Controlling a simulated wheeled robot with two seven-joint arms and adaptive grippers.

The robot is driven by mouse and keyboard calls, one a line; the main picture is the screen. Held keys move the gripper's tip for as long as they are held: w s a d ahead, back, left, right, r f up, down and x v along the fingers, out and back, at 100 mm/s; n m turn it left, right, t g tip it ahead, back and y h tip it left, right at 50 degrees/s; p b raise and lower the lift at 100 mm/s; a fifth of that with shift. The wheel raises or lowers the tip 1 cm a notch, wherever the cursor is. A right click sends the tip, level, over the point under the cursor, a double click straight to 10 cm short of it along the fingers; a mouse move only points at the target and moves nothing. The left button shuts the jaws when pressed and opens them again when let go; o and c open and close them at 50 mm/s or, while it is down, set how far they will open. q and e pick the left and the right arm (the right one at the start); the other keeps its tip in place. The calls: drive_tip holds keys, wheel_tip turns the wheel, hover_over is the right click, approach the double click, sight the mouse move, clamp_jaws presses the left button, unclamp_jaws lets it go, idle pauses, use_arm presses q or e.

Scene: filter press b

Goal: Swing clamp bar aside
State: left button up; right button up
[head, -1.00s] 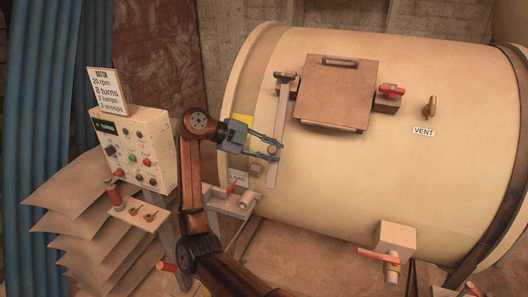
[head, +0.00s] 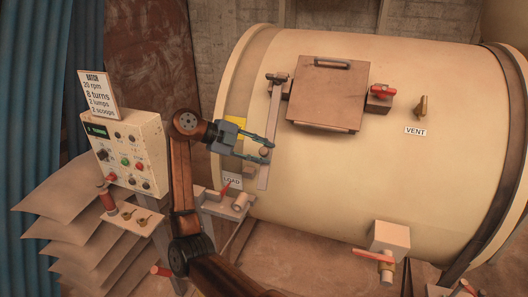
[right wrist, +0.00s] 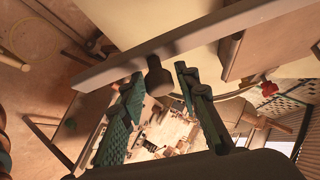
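The clamp bar (head: 270,125) is a long pale bar that hangs nearly upright on the drum's left part, beside the brown hatch. Its upper end is at a dark pivot (head: 277,77). A short round knob (head: 264,152) stands out near its lower end. My right gripper (head: 270,151) is at this knob, with fingers apart. In the right wrist view the clamp bar (right wrist: 190,40) runs diagonally, and the dark knob (right wrist: 157,76) lies between the two open fingertips (right wrist: 155,85), with a gap visible on each side. My left gripper is not in view.
The brown hatch (head: 327,92) with a red-handled latch (head: 380,92) sits right of the bar on the cream drum (head: 450,180). A control box (head: 130,150) and stacked sacks (head: 75,225) stand at left. A small shelf with a red lever (head: 225,187) is below the gripper.

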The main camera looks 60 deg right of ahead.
drive_tip(key=v, duration=1.1)
drive_tip(key=shift+w+a+r, duration=0.2)
drive_tip(key=shift+a+r, duration=0.05)
